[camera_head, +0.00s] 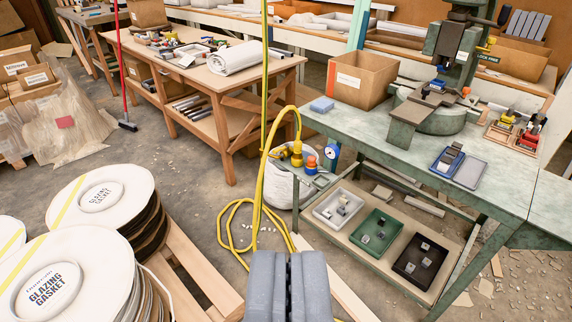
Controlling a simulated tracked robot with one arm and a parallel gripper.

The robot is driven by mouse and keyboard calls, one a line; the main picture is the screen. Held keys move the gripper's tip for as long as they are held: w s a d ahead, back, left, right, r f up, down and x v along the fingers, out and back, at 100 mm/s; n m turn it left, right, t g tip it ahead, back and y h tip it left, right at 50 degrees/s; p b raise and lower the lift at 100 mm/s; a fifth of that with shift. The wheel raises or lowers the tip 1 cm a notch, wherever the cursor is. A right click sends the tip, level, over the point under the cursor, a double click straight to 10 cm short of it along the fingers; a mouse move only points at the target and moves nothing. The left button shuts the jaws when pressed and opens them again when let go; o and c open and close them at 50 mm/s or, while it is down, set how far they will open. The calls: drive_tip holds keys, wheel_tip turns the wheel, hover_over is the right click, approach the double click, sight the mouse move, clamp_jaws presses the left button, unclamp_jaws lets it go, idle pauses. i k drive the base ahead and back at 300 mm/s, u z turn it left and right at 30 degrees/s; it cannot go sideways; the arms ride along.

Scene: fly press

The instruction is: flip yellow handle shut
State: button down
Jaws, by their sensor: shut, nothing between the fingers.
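My gripper (288,262) is at the bottom centre of the view, pointing forward, with its grey fingers shut and empty. A yellow fitting (296,155) sits at the end of a yellow hose, near the left end of the green bench. A small yellow part (282,153) sticks out to its left; it may be the yellow handle, but it is too small to tell whether it is open or shut. An orange knob (311,164) and a round blue gauge (331,152) are beside the fitting. My gripper is well short of these parts and touches none of them.
The green fly press (452,55) stands on the green bench (375,120), with trays on the shelf below. The yellow hose (262,150) hangs down and loops on the floor. Gasket rolls (100,195) are stacked at left. A white sack (290,187) stands under the fitting.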

sight(287, 145)
drive_tip(key=k, duration=1.1)
drive_tip(key=z, duration=0.55)
drive_tip(key=i, duration=1.9)
drive_tip(key=u, duration=0.5)
drive_tip(key=i, duration=0.45)
drive_tip(key=u, duration=0.4)
